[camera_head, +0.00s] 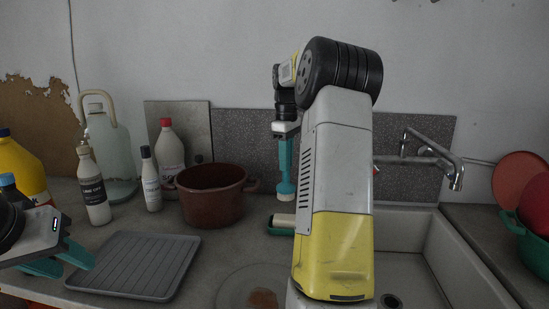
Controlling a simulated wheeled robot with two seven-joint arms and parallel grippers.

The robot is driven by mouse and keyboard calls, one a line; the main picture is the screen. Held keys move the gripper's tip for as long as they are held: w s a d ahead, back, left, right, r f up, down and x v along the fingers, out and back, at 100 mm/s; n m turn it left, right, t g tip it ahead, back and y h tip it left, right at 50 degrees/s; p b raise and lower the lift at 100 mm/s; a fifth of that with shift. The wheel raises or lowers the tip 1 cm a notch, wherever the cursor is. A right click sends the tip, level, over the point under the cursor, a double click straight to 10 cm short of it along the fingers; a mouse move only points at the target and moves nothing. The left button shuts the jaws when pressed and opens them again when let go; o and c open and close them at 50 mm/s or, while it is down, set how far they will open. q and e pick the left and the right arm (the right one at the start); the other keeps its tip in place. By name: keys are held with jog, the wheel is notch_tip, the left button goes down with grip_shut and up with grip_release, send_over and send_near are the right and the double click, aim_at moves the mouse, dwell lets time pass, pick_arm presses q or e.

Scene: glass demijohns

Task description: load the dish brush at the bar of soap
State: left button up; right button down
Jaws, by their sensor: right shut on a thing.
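My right gripper (286,172) points straight down and is shut on the dish brush (286,187). The brush hangs upright, with its blue head and pale bristles downward. The cream bar of soap (284,221) lies in a green dish (280,231) on the counter, just below the brush in the picture. A gap shows between bristles and soap. My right forearm hides the right end of the dish. My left gripper (66,264) is at the lower left beside the grey tray, its teal fingers apart and nothing seen between them.
A grey ribbed tray (135,265), a brown pot (212,196), several bottles and a glass demijohn (112,150) stand to the left. A round glass lid or plate (232,290) lies in front of the soap dish. The sink (400,270) and tap (435,160) are at right.

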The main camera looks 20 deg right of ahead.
aim_at(286, 185)
jog(key=shift+s+a+f, duration=0.15)
jog(key=shift+s+f, duration=0.05)
jog(key=shift+s, duration=0.15)
jog(key=shift+f, duration=3.4)
jog(key=shift+r, duration=3.55)
